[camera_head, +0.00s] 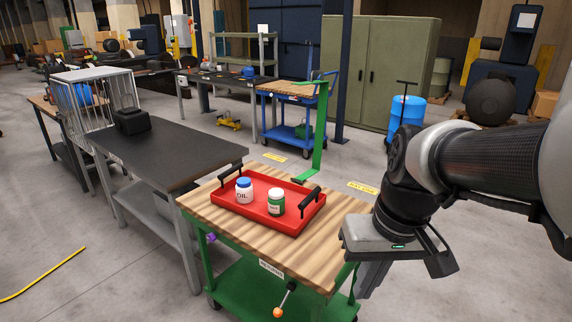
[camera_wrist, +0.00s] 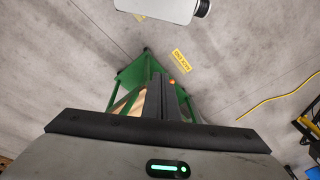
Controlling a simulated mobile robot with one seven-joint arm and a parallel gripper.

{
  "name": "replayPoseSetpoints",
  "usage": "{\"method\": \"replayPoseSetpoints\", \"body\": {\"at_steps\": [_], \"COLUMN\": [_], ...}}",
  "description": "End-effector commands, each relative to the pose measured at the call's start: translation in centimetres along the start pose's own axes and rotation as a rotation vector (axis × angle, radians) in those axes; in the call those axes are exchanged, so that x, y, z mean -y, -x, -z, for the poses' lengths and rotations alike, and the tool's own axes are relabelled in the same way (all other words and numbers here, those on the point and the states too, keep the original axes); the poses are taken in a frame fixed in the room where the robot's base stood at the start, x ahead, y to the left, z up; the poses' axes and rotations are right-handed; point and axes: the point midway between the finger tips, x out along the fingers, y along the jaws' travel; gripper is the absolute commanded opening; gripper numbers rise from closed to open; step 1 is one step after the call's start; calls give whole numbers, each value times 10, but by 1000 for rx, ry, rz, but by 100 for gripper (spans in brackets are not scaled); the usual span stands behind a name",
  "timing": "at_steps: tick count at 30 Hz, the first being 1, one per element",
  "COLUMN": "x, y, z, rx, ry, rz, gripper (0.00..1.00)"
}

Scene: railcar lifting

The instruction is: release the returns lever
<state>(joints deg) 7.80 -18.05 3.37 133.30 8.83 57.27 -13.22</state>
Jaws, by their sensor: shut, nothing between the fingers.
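The lever is a thin dark rod with an orange knob (camera_head: 278,312) at the front edge of the green cart (camera_head: 240,284), just below a small white label (camera_head: 271,268). The label's text is too small to read surely. In the wrist view the orange knob (camera_wrist: 171,83) shows just beyond the fingers. My gripper (camera_head: 370,282) is to the right of the lever, beside the cart's front right corner, pointing down. It is shut and empty, apart from the lever. In the wrist view my gripper (camera_wrist: 163,98) covers part of the cart.
A red tray (camera_head: 240,207) on the wooden top holds a blue-capped white bottle (camera_head: 244,191) and a green jar (camera_head: 277,204). A black-topped table (camera_head: 165,152) stands left of the cart. A green post (camera_head: 322,130) rises behind it. The floor in front is open.

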Motion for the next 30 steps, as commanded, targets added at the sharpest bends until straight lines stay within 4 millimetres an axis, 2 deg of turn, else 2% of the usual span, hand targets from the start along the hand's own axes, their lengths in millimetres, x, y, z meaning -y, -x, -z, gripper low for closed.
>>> {"method": "replayPoseSetpoints", "body": {"at_steps": [1,8,15,30], "x": [-1,3,5,1], "y": [-17,-80,-154,-322], "z": [7,38,67,107], "rx": [44,188,295,336], "ry": [-14,-64,-139,-387], "rz": [33,210,434,978], "gripper": [0,0,0,0]}}
